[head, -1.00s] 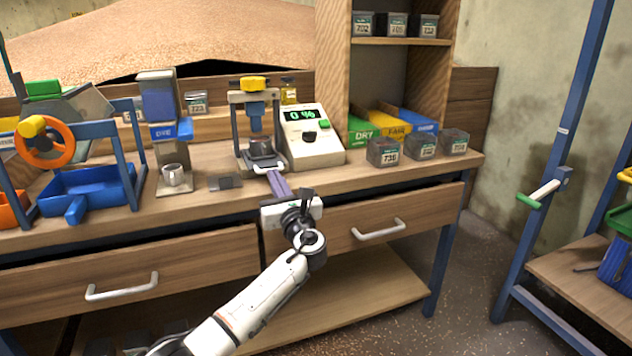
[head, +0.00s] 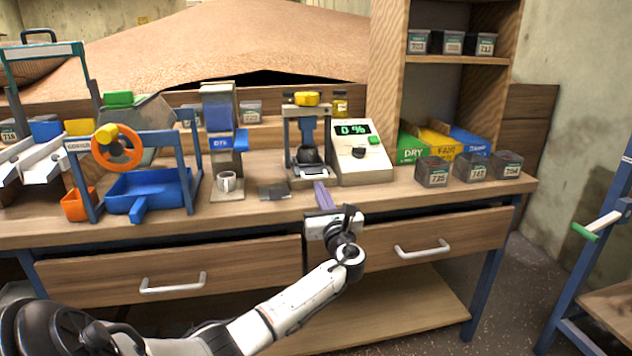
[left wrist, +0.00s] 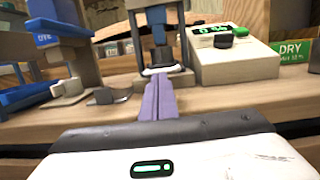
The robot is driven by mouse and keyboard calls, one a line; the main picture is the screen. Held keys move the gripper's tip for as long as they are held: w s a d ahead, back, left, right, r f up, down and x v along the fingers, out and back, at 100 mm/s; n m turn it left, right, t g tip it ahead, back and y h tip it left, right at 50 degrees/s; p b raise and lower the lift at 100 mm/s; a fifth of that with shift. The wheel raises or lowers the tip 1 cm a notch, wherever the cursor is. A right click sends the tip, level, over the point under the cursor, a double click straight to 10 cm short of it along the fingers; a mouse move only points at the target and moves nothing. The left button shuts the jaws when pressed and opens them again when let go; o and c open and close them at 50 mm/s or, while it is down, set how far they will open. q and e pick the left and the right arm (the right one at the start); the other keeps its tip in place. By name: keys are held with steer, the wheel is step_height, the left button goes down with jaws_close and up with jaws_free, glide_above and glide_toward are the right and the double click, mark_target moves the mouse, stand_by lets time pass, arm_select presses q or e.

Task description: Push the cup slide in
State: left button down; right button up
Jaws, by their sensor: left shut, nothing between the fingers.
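The cup slide (head: 310,172) is a pale plate at the foot of a small press with a blue plunger and yellow top (head: 307,99). A dark cup (head: 308,156) sits on it below the plunger. My left gripper (head: 320,184) is shut and empty, its purple fingers pointing at the front of the slide. In the left wrist view the fingertips (left wrist: 158,80) overlap the slide's front edge (left wrist: 163,70). I cannot tell whether they touch it. My right gripper is not in view.
A meter reading 0 % (head: 362,152) stands close to the press's right. Grey boxes (head: 432,172) stand farther right. Drawers (head: 175,272) with white handles are below the bench top.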

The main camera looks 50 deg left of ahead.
arm_select(q)
steer(key=v, duration=1.1)
steer(key=shift+d+p, duration=0.3)
steer(key=shift+p, duration=0.15)
